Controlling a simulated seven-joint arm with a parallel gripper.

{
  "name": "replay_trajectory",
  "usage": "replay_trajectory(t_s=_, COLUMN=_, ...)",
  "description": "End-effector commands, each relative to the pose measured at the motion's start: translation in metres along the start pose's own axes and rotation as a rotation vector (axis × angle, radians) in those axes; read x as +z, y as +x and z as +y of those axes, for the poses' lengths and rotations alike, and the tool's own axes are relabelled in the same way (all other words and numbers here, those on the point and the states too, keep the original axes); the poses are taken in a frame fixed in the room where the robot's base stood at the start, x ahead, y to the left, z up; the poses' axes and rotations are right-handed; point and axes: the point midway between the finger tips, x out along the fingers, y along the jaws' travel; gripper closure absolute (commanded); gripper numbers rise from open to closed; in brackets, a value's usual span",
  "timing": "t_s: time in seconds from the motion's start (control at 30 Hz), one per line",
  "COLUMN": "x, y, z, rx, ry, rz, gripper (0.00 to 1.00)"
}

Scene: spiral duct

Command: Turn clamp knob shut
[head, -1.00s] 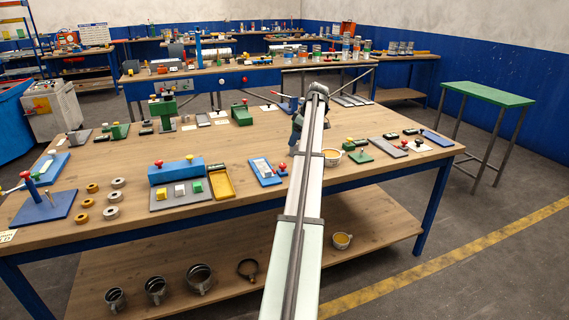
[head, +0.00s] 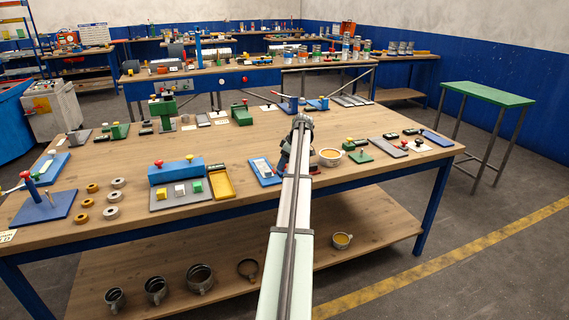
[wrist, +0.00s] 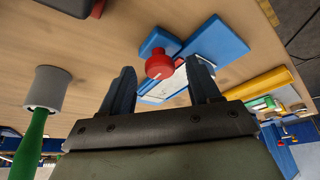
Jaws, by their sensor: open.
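The red clamp knob (wrist: 158,65) has a pale pointer line and sits on a blue clamp base (wrist: 215,42) in the wrist view. A white plate (wrist: 165,88) lies beside it, partly behind my fingers. My gripper (wrist: 162,64) is open, with one dark blue finger on each side of the knob in the picture. I cannot tell how far the fingertips are from the knob. In the head view the blue base (head: 264,174) lies near the table's front edge. My gripper (head: 284,160) is beside it there, and my arm hides the knob.
A yellow tray (head: 221,182) and a blue block (head: 176,171) stand left of the clamp. A grey cylinder with a green handle (wrist: 46,90) shows in the wrist view.

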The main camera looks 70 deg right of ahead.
Motion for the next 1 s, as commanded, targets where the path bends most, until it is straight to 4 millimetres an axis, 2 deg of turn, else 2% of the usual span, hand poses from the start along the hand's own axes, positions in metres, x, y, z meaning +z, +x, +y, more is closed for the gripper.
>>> replay_trajectory(t_s=0.37, x=0.0001, y=0.0042, z=0.0000, rx=0.000, ry=0.000, rz=0.000, gripper=0.38)
replay_trajectory(t_s=0.9, x=0.0003, y=0.0040, z=0.0001, rx=0.000, ry=0.000, rz=0.000, gripper=0.90)
replay_trajectory(t_s=1.0, x=0.0003, y=0.0039, z=0.0000, rx=0.000, ry=0.001, rz=0.000, gripper=0.94)
